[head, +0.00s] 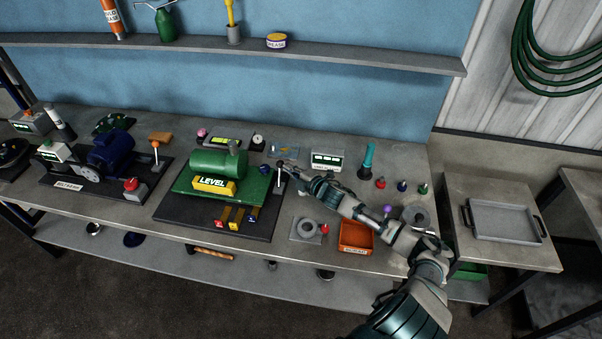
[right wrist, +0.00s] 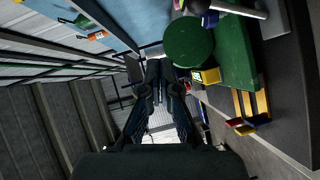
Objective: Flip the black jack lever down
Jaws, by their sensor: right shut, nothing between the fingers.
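My right gripper (head: 283,164) reaches in from the lower right to the right end of the green machine (head: 218,163). Its fingers are shut with nothing between them; they show in the right wrist view (right wrist: 157,72). A slim pale upright piece (head: 279,180) stands just below the fingertips, beside the green base; I cannot tell whether they touch. A pale bar (right wrist: 238,9) also shows at the top of the right wrist view, near a dark blue block (right wrist: 209,19). I cannot make out the black jack lever for certain. My left gripper is not in view.
The green machine has a yellow LEVEL block (head: 214,186) and stands on a black plate (head: 200,222). A blue motor (head: 111,150) is at left. A shelf (head: 350,58) runs above.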

